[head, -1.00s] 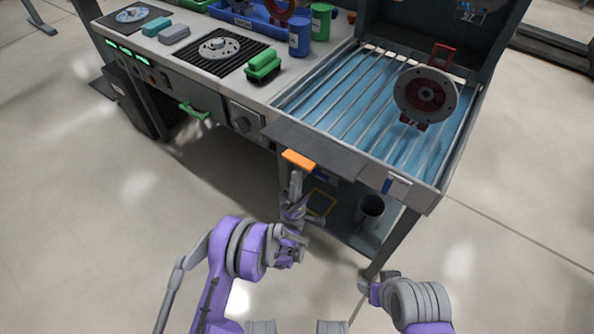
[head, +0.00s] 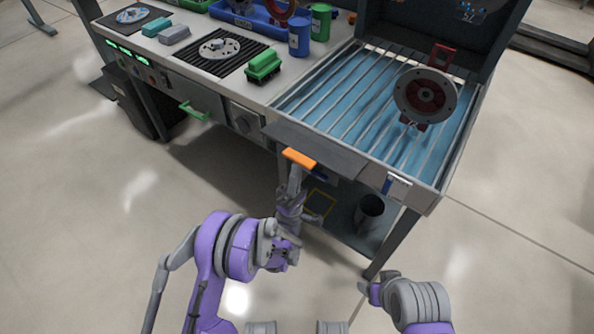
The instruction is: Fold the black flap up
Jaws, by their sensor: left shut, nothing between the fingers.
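The black flap (head: 325,148) is a dark flat panel at the front left edge of the blue roller conveyor (head: 350,105). It sticks outward from that edge, and an orange handle (head: 299,157) sits on its outer edge. My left gripper (head: 295,172) is just below the orange handle, pointing up at it, with its fingers shut and empty. I cannot tell whether the fingertips touch the flap's underside, as the handle hides their ends. My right gripper (head: 366,289) is low in the picture, away from the flap, and its fingers are not clear.
A red and grey flanged wheel (head: 425,96) stands on the conveyor. The bench (head: 190,70) to the left holds a green block (head: 263,66), a blue can (head: 299,37) and a green can (head: 320,20). A dark bin (head: 370,213) stands on the shelf below. The floor in front is open.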

